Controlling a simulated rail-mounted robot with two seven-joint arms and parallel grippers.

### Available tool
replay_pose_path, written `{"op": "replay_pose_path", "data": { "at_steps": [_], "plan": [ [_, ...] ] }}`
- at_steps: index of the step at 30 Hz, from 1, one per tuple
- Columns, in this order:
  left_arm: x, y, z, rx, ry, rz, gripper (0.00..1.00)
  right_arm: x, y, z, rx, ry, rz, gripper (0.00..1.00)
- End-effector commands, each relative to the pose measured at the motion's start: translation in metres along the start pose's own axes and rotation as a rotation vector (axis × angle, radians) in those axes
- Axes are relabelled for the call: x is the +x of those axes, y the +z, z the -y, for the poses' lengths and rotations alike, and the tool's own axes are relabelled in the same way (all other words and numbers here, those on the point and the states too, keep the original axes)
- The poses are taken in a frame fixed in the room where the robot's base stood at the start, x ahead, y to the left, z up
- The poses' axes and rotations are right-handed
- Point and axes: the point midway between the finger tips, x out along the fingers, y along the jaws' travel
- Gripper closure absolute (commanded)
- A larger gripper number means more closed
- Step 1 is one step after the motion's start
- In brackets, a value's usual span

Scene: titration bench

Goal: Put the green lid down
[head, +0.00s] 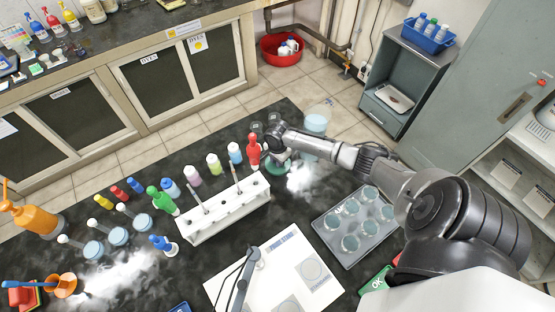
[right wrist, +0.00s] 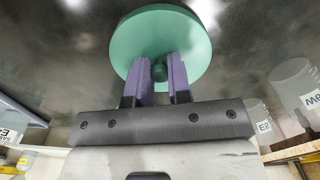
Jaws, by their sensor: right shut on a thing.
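The green lid (right wrist: 160,35) is a round disc with a small knob, and it fills the top middle of the right wrist view. My right gripper (right wrist: 159,75) is shut on its knob, with one purple-grey finger on each side. In the head view the lid (head: 279,166) shows as a green patch, partly hidden under my right gripper (head: 276,152), over the dark bench behind the white rack. I cannot tell whether the lid touches the bench. My left gripper is not in view.
A white rack (head: 222,214) and a red bottle (head: 254,152) stand left of the lid. A beaker of blue liquid (head: 316,124) stands behind it, to the right. A grey tray with several round dishes (head: 324,228) lies in front, to the right.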

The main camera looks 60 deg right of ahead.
Motion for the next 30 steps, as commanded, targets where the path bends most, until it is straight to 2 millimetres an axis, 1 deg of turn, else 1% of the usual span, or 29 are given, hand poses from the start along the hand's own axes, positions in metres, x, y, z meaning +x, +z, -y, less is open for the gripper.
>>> {"op": "replay_pose_path", "data": {
  "at_steps": [1, 6, 9, 17, 20, 22, 30],
  "plan": [
    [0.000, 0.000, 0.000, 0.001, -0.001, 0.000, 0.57, 0.001, 0.000, 0.000, 0.000, 0.000, 0.000, 0.80],
    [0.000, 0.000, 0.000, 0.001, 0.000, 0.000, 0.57, 0.000, 0.000, 0.000, 0.000, 0.000, 0.000, 0.63],
    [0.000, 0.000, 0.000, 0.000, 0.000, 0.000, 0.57, 0.000, 0.000, 0.000, 0.000, 0.000, 0.000, 0.56],
    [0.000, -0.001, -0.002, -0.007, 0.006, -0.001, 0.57, -0.002, 0.000, 0.000, 0.000, -0.001, 0.000, 0.56],
    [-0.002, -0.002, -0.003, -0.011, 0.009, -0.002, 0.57, -0.011, 0.000, 0.000, 0.001, -0.001, 0.001, 0.56],
    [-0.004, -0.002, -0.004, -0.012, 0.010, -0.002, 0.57, -0.021, 0.000, 0.001, 0.001, -0.002, 0.001, 0.56],
    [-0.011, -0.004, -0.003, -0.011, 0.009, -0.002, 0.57, -0.072, 0.000, 0.001, 0.000, -0.002, 0.000, 0.56]
  ]
}}
